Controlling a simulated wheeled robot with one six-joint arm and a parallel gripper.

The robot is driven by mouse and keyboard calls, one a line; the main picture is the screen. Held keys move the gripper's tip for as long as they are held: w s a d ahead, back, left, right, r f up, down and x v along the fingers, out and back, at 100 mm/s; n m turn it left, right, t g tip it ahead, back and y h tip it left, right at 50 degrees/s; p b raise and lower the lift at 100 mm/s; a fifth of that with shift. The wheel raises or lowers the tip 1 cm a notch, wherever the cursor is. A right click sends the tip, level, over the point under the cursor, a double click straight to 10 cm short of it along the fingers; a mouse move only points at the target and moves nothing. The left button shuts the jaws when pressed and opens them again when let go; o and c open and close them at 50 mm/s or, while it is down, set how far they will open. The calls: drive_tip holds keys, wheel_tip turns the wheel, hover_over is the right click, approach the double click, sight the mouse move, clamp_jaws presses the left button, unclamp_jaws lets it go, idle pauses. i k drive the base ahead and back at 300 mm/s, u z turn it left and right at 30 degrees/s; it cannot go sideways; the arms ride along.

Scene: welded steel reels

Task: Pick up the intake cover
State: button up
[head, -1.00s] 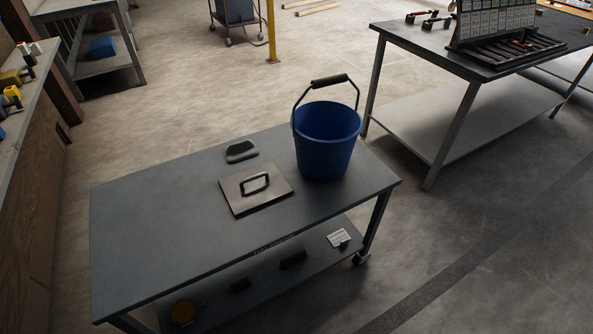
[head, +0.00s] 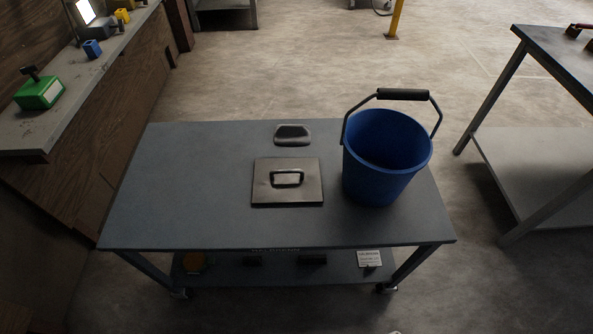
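The intake cover (head: 265,193) looks to be the flat square metal plate with a raised handle (head: 287,178) on its top. It lies flat on the dark grey cart table (head: 190,190), near the middle of the top. A blue bucket (head: 375,175) with its black-gripped handle raised stands just right of the plate, apart from it. A small dark rounded object (head: 292,134) lies behind the plate. My gripper does not show in the head view.
The cart's lower shelf (head: 225,272) holds several small items and a white card (head: 370,258). A workbench (head: 60,125) with a green box (head: 40,92) runs along the left. Another table (head: 545,150) stands at right. The cart top's left half is clear.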

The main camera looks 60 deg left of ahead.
sight(292, 180)
drive_tip(key=u, duration=0.4)
drive_tip(key=i, duration=0.65)
drive_tip(key=u, duration=0.9)
drive_tip(key=i, duration=0.3)
drive_tip(key=u, duration=0.3)
